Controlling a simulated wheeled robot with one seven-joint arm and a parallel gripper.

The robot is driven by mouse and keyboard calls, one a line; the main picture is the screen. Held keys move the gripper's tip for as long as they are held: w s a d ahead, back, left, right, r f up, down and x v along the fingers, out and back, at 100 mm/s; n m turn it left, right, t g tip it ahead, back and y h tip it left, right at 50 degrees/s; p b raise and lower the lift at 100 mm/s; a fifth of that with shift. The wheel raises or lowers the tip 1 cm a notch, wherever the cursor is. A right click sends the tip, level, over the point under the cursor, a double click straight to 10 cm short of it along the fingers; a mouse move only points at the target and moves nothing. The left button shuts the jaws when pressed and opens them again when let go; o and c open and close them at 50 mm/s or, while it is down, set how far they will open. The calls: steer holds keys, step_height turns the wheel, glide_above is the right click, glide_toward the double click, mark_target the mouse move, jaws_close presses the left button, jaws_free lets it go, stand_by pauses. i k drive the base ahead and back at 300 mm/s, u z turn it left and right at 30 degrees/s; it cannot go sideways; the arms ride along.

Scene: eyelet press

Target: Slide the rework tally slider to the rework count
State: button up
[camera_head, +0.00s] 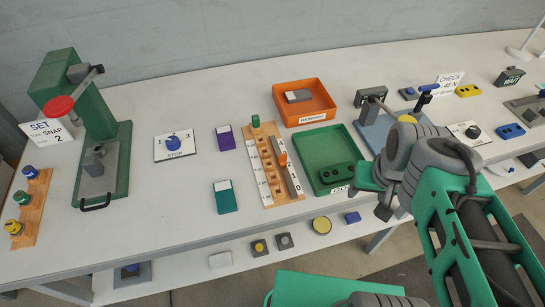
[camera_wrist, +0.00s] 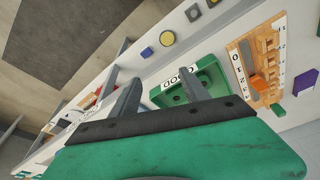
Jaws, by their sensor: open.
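The tally board (camera_head: 268,185) is a wooden board on the bench with a numbered strip along its right side. An orange slider (camera_head: 282,158) sits on it in the far half, away from the 0 at the near end; its exact digit is unclear. The slider also shows in the wrist view (camera_wrist: 258,83). My gripper (camera_wrist: 160,92) is open and empty, to the right of the board, near the green tray.
The green tray (camera_head: 322,182), labelled GOOD in the wrist view, lies between my gripper and the board and holds a dark green piece (camera_head: 337,175). A green block (camera_head: 256,121) stands at the board's far end. Purple (camera_head: 225,138) and teal (camera_head: 225,197) blocks lie left of it.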

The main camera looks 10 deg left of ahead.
mark_target(283, 158)
steer(key=u, duration=0.85)
